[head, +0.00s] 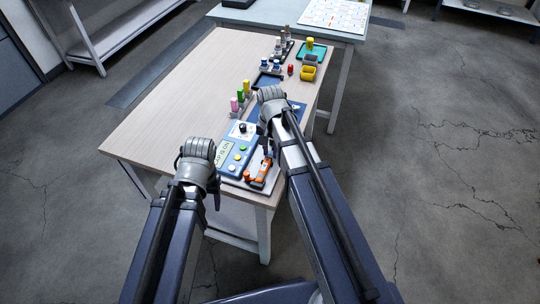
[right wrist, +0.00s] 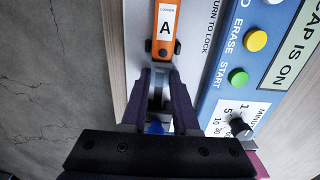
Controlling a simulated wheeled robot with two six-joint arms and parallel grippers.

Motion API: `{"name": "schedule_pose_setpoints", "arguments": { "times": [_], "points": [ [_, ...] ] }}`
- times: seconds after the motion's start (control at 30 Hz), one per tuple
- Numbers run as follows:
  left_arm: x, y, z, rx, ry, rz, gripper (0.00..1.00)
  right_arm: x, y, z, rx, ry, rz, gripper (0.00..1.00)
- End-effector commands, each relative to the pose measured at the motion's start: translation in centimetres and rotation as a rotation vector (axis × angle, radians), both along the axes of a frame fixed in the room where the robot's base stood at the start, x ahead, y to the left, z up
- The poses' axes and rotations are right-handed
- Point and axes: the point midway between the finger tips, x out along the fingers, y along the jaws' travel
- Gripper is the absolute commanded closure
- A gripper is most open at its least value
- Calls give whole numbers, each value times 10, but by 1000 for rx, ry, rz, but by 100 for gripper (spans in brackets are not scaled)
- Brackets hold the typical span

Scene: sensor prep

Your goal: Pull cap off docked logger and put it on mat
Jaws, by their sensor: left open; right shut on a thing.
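The orange logger (head: 262,174) lies in its dock at the near right of the table. In the right wrist view the logger (right wrist: 166,25) shows a white label with an A. My right gripper (right wrist: 160,100) is at the logger's far end, its dark fingers shut on a narrow grey piece (right wrist: 158,88), which appears to be the cap. The fingers hide most of it; whether it still touches the logger is unclear. In the head view my right gripper (head: 267,145) is just beyond the logger. My left gripper (head: 217,198) is open and empty near the table's front edge. The blue mat (head: 295,112) is partly behind my right arm.
A blue panel (head: 237,158) with green and yellow buttons, a knob and a "CAP IS ON" display is left of the logger. Behind it stand pink, green and yellow vials (head: 240,95). The table's left side (head: 165,120) is clear.

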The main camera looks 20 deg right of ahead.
Motion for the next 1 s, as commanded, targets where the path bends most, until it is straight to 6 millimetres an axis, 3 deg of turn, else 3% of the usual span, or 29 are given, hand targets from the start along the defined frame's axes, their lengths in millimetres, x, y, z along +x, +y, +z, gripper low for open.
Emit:
{"name": "schedule_pose_setpoints", "arguments": {
  "times": [1.0],
  "points": [
    [0,0,0,0,0,0,43,11,-7,0,0,0,0,100]
  ]
}}
